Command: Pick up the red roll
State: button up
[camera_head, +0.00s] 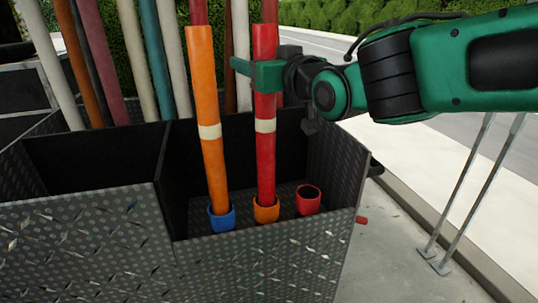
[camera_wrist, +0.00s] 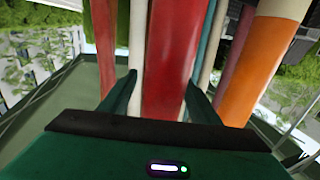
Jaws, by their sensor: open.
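The red roll (camera_head: 266,160) with a white band stands upright in an orange cup (camera_head: 266,209) inside the metal truck box. My gripper (camera_head: 258,73) is at the upper part of the red roll, above the white band. In the wrist view the red roll (camera_wrist: 170,60) stands between the two green fingers of my gripper (camera_wrist: 163,88). The fingers are open, one on each side of the roll. I cannot tell whether either finger touches it.
An orange roll (camera_head: 208,140) leans slightly in a blue cup (camera_head: 222,216) just left of the red one. An empty red cup (camera_head: 308,200) stands to the right. Several other rolls stand behind. The box's diamond-plate front wall (camera_head: 270,260) rises before the cups.

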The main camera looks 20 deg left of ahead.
grip_shut()
jog(key=shift+r, duration=0.2)
notch_tip(320, 180, up, 18)
jog(key=shift+f, duration=0.15)
dwell(0.8)
